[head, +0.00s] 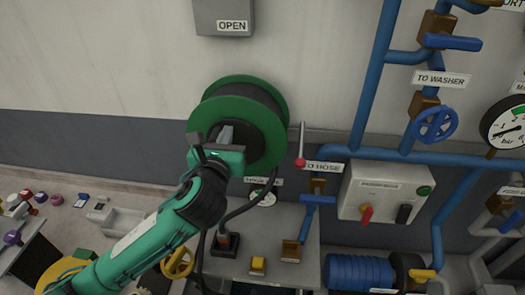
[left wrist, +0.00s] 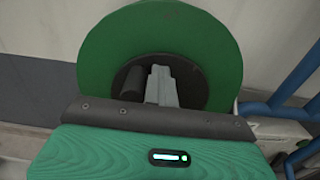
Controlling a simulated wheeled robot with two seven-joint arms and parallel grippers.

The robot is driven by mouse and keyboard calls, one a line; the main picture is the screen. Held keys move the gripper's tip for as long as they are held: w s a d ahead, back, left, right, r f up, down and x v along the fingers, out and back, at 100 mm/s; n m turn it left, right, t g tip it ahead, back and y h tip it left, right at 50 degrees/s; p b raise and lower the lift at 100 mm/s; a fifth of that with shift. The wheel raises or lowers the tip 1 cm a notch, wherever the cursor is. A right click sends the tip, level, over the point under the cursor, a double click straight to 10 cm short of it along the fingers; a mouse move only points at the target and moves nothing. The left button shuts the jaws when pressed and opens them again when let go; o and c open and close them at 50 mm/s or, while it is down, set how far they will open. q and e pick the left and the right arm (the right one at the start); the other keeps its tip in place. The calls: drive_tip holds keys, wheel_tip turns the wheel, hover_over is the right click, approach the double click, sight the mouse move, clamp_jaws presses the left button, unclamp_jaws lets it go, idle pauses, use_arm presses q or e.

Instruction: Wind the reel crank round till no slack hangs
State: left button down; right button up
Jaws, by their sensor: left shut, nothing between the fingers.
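The hose reel (head: 278,105) has green round flanges and dark hose wound between them, mounted on the wall. In the left wrist view its green flange (left wrist: 220,50) fills the top, with a dark round hub (left wrist: 195,82) at its middle. A dark stubby cylinder (left wrist: 131,82), which looks like the crank's grip, stands just left of my fingers. My left gripper (head: 226,130) is shut and empty in front of the hub; its grey fingers also show in the left wrist view (left wrist: 160,75). Contact with the grip cannot be told. A dark hose (head: 262,190) hangs curving below the reel. My right gripper is out of view.
A red-tipped lever (head: 300,160) stands just right of the reel. Blue pipes (head: 372,85) with valves and a control box (head: 384,192) are further right. A grey bench (head: 285,222) with small fittings lies below. The wall left of the reel is clear.

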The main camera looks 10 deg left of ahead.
sight(214, 140)
use_arm(q)
drive_tip(key=shift+a, duration=0.35)
drive_tip(key=shift+a+f, duration=0.3)
drive_tip(key=shift+a, duration=0.35)
drive_tip(key=shift+f, duration=0.1)
drive_tip(key=shift+a+f, duration=0.25)
drive_tip(key=shift+a, duration=0.1)
drive_tip(key=shift+a+f, duration=0.1)
drive_tip(key=shift+a, duration=0.15)
drive_tip(key=shift+a+f, duration=0.15)
drive_tip(key=shift+f, duration=0.2)
drive_tip(key=shift+a+f, duration=0.2)
drive_tip(key=shift+a, duration=0.05)
